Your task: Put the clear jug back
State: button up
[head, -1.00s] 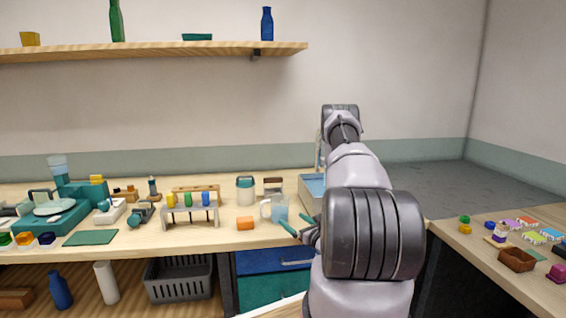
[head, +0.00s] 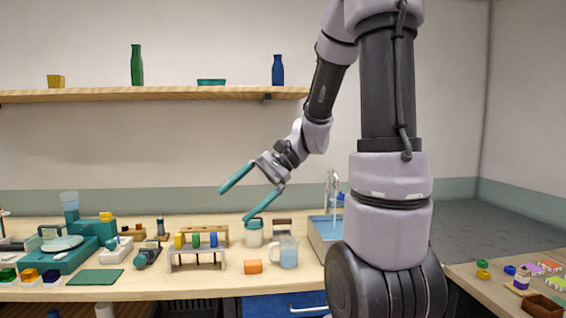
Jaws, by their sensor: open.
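My gripper (head: 232,206) is raised above the bench, up and to the left of the jug. Its two teal fingers are spread wide with nothing between them. The lower finger overlaps the teal-lidded jar (head: 254,236) in the picture; I cannot tell whether they touch. The jug is apart from the fingers.
A wall shelf (head: 160,94) with bottles hangs above.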

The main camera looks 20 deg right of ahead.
jog(key=s+d+r+n+t+h, duration=0.5)
jog(key=s+d+r+t+h, duration=0.2)
jog(key=r+h, duration=0.1)
jog(key=shift+s+r, duration=0.3)
jog(key=shift+r, duration=0.3)
jog(key=shift+d, duration=0.1)
jog(key=shift+c, duration=0.3)
dwell(1.2)
